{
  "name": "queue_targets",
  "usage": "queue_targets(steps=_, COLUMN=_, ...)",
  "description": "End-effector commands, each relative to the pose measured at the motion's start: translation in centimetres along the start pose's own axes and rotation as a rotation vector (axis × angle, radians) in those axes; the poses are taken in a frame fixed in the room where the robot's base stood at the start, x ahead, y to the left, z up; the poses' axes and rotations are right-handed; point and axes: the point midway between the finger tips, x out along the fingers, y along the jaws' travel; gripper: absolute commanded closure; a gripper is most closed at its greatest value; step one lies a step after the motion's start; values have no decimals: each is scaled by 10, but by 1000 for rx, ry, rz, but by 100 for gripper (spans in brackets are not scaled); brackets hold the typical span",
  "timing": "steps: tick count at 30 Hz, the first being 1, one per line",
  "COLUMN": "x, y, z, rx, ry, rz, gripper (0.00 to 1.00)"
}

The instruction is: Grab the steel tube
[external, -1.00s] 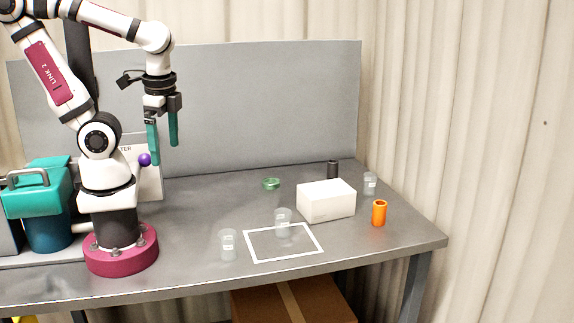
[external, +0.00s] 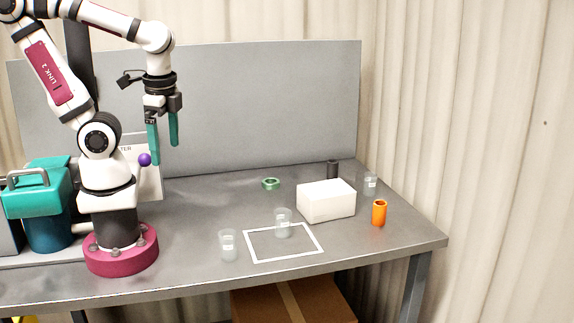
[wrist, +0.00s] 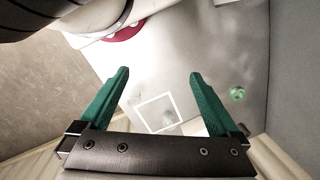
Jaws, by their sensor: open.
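A dark grey tube (external: 332,169) stands upright at the back right of the bench in the external view, partly hidden behind a white block (external: 326,200). It is the tube that best fits the steel one, though its material is hard to tell. An orange tube (external: 379,213) stands upright to the right of the block. My gripper (external: 165,152) hangs high on the left, fingers pointing down, open and empty, well apart from both tubes. In the wrist view my gripper (wrist: 159,74) shows its two green fingers spread, with nothing between them; I make out neither tube there.
Clear cups stand at the front (external: 228,246), inside the white outline (external: 283,223) and at the far right (external: 370,183). A grey panel (external: 270,110) backs the bench. The bench between my base and the ring is clear.

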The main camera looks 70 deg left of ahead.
Motion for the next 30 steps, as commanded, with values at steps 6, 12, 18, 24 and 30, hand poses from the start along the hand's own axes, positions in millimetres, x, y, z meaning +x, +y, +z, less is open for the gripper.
queue_targets(steps=6, x=0, y=0, z=0, rx=0, ry=0, rz=0, gripper=2)
queue_targets(steps=12, x=0, y=0, z=0, rx=0, ry=0, rz=0, gripper=21)
queue_targets(steps=18, x=0, y=0, z=0, rx=0, ry=0, rz=0, gripper=21)
queue_targets(steps=24, x=18, y=-56, z=-64, rx=-156, ry=138, rz=-73, gripper=21)
queue_targets(steps=30, x=78, y=-208, z=-180, rx=-367, ry=557, rz=-252, gripper=21)
